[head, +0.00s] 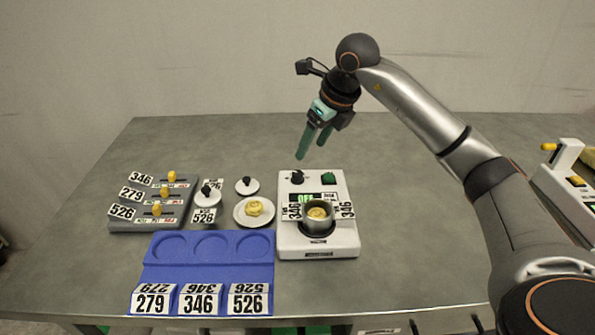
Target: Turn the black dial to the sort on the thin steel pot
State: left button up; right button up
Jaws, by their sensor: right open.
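The white scale-like device (289,240) stands right of the table's middle. The black dial (298,177) is on its back left corner; its pointer setting is too small to read. A green display (306,197) seems to read OFF. A steel pot (318,222) with something yellow inside stands on the device's round plate, between tags (345,210) reading 346. My right gripper (311,150) is open and empty, fingers pointing down, above and behind the dial and apart from it. My left gripper is not in view.
A green button (329,179) is beside the dial. A blue tray (210,275) has three empty recesses tagged 279, 346, 526. A grey panel (120,226) has yellow sliders. The back table is clear.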

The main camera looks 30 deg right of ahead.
aim_at(298, 172)
jog(key=x, duration=1)
grip_shut()
dwell(0.4)
